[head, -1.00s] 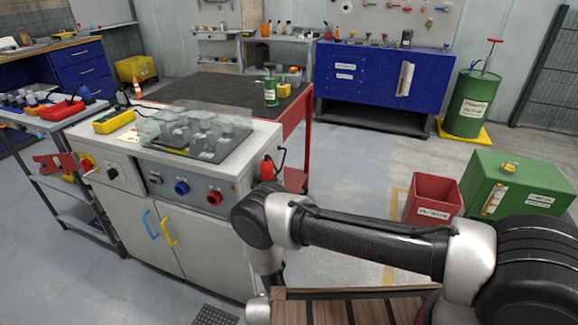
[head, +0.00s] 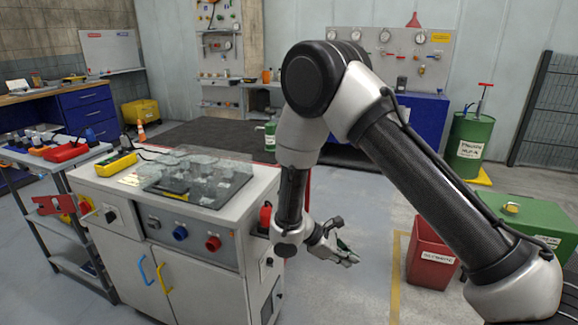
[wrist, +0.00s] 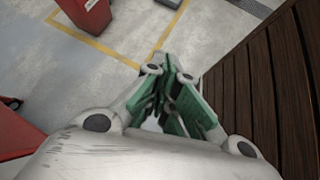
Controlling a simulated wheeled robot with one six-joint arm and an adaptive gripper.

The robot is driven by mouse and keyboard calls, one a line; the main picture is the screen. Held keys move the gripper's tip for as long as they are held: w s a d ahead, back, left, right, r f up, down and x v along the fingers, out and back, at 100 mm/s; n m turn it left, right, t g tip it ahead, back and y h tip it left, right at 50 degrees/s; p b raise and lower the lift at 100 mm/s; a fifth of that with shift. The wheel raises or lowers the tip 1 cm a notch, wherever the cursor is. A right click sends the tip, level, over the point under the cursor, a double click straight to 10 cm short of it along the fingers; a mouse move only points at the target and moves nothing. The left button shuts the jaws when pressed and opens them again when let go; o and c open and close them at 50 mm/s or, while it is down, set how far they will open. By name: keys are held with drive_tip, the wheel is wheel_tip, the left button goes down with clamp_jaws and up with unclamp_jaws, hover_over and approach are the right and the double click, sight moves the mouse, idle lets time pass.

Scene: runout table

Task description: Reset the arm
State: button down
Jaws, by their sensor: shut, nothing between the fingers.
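My gripper (head: 345,254) hangs at the end of my raised, bent arm, just right of the white test cabinet (head: 205,262) in the head view. It also shows in the wrist view (wrist: 170,85), where its green-padded fingers are together with nothing between them. In the head view the fingers are small and stand apart from the cabinet and from the red bin.
The red bin (head: 432,255) and green chest (head: 510,228) stand at the right. Slatted brown wood (wrist: 250,90) lies right of my fingers in the wrist view. Open floor (head: 360,205) lies behind my gripper. A tool trolley (head: 55,205) stands left of the cabinet.

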drive_tip(key=s+d+r+m+t+y, duration=0.1)
drive_tip(key=s+d+r+m+y, duration=0.2)
drive_tip(key=r, duration=0.8)
drive_tip(key=s+d+r+m+t+y, duration=0.1)
drive_tip(key=s+d+r+m+y, duration=0.2)
drive_tip(key=s+d+r+m, duration=0.5)
drive_tip(key=s+d+r+m+t+y, duration=0.1)
drive_tip(key=s+d+r+m+y, duration=0.2)
drive_tip(key=r, duration=1.3)
drive_tip(key=s+d+m, duration=0.2)
drive_tip(key=s+d, duration=0.3)
drive_tip(key=s, duration=0.2)
drive_tip(key=shift+d+m+t+y, duration=0.2)
drive_tip(key=shift+m+t+y, duration=0.1)
drive_tip(key=shift+t, duration=0.1)
drive_tip(key=c, duration=2.2)
unclamp_jaws()
drive_tip(key=shift+w+r, duration=0.1)
